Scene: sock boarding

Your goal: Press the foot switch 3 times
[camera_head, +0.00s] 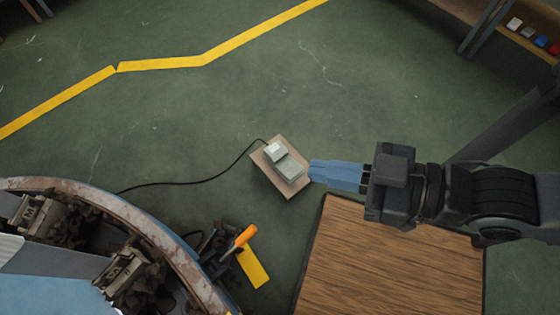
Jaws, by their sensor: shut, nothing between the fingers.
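The foot switch (289,168) is a small pale grey-green pedal on a light wooden base board (268,175) on the green floor. A black cable (205,182) runs from it to the left. My gripper (311,171) has blue fingers and is shut and empty. Its fingertips point left and lie at the right edge of the switch in the picture. I cannot tell from this view whether they touch the switch or are above it. I cannot tell whether the pedal is pressed down.
A brown wooden tabletop (385,265) lies below my arm at the lower right. A round rusty-rimmed machine (150,228) fills the lower left. An orange-handled tool (245,236) is beside it. Yellow floor lines (165,64) cross the open green floor at the top left.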

